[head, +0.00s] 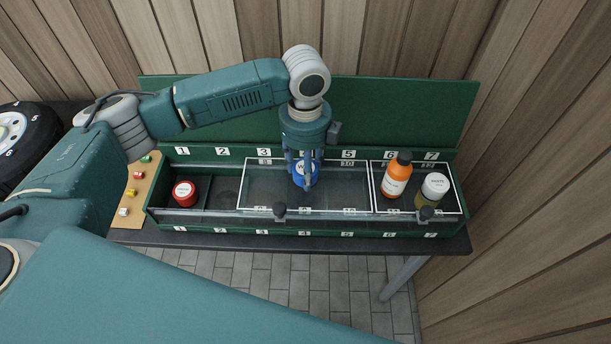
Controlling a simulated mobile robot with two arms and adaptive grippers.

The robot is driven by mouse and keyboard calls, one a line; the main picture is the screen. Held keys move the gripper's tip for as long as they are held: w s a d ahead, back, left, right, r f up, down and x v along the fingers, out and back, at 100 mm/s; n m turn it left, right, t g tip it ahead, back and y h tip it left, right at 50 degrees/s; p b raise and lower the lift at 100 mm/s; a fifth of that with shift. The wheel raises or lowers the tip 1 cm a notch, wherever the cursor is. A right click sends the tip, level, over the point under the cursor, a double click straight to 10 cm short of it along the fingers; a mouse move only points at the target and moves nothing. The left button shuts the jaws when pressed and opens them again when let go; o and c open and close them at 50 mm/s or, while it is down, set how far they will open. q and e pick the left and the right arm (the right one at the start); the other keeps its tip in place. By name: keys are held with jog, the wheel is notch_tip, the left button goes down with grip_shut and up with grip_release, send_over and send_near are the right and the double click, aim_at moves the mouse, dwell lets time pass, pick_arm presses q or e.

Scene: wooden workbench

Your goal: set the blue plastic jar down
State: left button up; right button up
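The blue plastic jar (299,175) has a blue lid with white lettering. It is in the middle of the green tray (335,232), around the compartment marked 4. My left gripper (305,180) points straight down over it, with its fingers around the jar's sides, and looks shut on it. The fingers hide part of the lid. I cannot tell whether the jar's base touches the tray floor. My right gripper is not in view.
A red-lidded jar (184,193) stands in compartment 1. An orange bottle (396,178) and a white-lidded jar (433,190) stand at 6 and 7. Compartments 2, 3 and 5 look clear. A tall green back panel (400,115) rises behind. Small coloured pieces lie on a board (130,205) at left.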

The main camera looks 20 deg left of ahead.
pick_arm(q)
notch_tip(320, 180, down, 4)
jog(key=shift+r+p, duration=0.25)
jog(key=shift+p, duration=0.15)
jog(key=shift+f, duration=0.45)
jog(key=o, duration=0.9)
jog(key=shift+f, duration=0.15)
jog(key=o, duration=0.4)
